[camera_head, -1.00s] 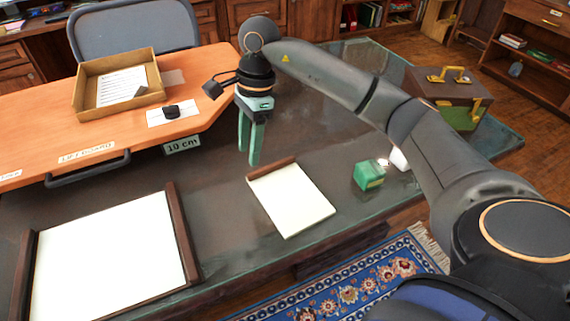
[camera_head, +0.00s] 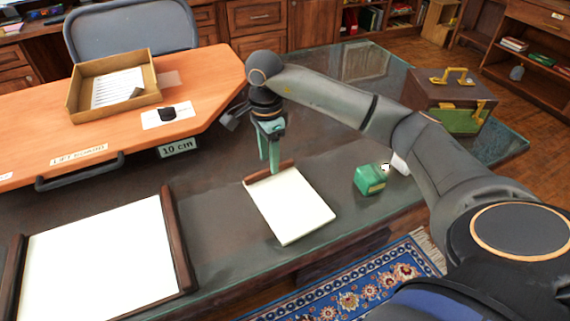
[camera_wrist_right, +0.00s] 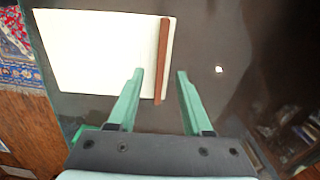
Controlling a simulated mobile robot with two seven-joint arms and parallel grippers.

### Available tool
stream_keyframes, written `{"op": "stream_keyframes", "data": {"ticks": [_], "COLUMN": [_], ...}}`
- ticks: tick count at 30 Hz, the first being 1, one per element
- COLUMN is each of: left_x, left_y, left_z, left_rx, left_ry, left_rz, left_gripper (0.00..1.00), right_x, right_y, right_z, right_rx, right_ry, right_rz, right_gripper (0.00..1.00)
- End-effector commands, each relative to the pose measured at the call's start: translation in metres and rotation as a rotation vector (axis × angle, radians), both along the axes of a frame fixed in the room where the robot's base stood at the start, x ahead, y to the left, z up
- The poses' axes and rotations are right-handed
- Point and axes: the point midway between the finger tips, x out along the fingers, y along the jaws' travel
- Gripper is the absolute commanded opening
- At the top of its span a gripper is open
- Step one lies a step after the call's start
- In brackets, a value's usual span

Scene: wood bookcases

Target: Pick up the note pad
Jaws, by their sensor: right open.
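The note pad (camera_head: 292,207) is a white pad with a brown strip along its far edge. It lies flat on the dark glass desk, and in the right wrist view the pad (camera_wrist_right: 95,50) fills the upper left. My right gripper (camera_head: 269,170) points down at the pad's brown-strip end. The left fingertip appears close to the brown strip, and the right fingertip is over bare desk. I cannot tell whether they touch anything. My left gripper is not in view.
A green box (camera_head: 370,179) stands right of the pad, with a white item beside it. A large white desk blotter (camera_head: 105,258) with brown sides lies at left. An orange raised board (camera_head: 60,140) carries a cardboard tray (camera_head: 160,97). A brown case (camera_head: 420,92) stands at back right.

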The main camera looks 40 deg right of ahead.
Motion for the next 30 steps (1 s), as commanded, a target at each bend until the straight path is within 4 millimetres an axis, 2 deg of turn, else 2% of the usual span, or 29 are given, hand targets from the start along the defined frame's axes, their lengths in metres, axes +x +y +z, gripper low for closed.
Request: {"op": "stream_keyframes", "data": {"ticks": [1, 4, 13, 26, 27, 30], "left_x": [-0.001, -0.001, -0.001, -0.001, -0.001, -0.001], "left_y": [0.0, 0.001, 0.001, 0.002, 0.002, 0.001], "left_z": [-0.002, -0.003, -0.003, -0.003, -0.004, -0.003], "left_rx": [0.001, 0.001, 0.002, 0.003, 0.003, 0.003], "left_ry": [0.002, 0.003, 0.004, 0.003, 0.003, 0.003], "left_rz": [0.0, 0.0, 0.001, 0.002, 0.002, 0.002], "left_gripper": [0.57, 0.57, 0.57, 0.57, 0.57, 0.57], "right_x": [0.0, 0.0, 0.001, 0.0, 0.0, 0.0], "right_y": [0.001, 0.001, 0.0, 0.0, 0.0, 0.0], "right_z": [-0.01, -0.021, -0.026, -0.026, -0.026, -0.026], "right_rx": [0.0, 0.001, 0.0, 0.0, 0.0, 0.0], "right_ry": [0.003, 0.002, -0.001, -0.001, -0.001, -0.001], "right_rz": [0.0, -0.001, -0.001, -0.001, -0.001, -0.001], "right_gripper": [0.5, 0.5, 0.5, 0.03, 0.0, 0.0]}}
